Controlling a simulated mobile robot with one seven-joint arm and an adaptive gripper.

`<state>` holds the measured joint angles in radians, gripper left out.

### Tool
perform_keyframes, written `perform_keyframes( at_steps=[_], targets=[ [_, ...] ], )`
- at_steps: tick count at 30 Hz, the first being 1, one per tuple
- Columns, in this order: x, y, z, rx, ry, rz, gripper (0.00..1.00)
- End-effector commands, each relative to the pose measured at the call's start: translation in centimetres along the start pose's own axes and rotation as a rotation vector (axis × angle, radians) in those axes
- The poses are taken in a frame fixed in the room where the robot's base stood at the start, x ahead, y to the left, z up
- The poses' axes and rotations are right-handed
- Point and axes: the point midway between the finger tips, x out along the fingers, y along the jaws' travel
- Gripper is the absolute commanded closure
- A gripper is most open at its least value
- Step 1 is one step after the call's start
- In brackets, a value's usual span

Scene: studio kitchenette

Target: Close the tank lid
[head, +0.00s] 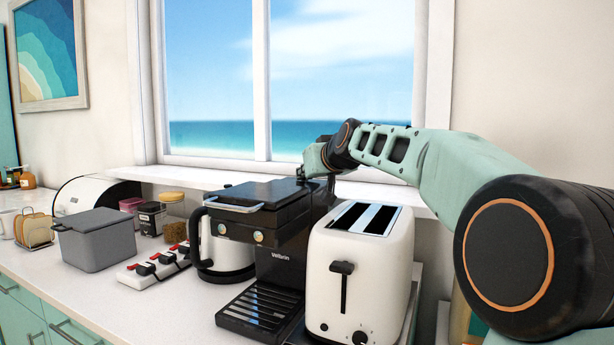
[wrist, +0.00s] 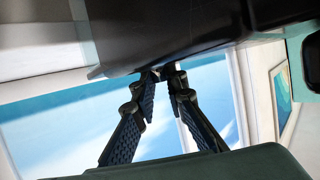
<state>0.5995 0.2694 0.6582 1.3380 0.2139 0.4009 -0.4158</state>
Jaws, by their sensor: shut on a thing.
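The black coffee machine (head: 280,262) stands on the counter, between a white kettle and a white toaster. My gripper (head: 312,168) is at its back right, low over the machine's top, and is partly hidden by my arm. In the wrist view my gripper's fingertips (wrist: 161,73) close on the near edge of a dark, flat panel (wrist: 190,25), which looks like the tank lid. The panel fills the top of that view. The tank itself and the lid's hinge are hidden, so I cannot tell the lid's exact angle.
The toaster (head: 362,270) stands close on the right, under my arm. The kettle (head: 222,250) is close on the left. The window (head: 290,80) is behind.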

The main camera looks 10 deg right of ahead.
Motion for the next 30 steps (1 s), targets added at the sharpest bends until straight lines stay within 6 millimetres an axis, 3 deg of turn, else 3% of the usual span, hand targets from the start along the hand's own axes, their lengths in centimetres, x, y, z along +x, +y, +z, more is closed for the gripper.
perform_keyframes(
  at_steps=[4,5,9,30],
  targets=[
    [0.0,0.0,0.1,0.0,-0.002,-0.001,1.0],
    [0.0,0.0,0.1,0.0,-0.002,-0.001,0.85],
    [0.0,0.0,0.1,0.0,-0.002,-0.001,0.7],
    [-0.1,0.2,-1.0,0.052,-0.058,-0.021,0.7]
  ],
)
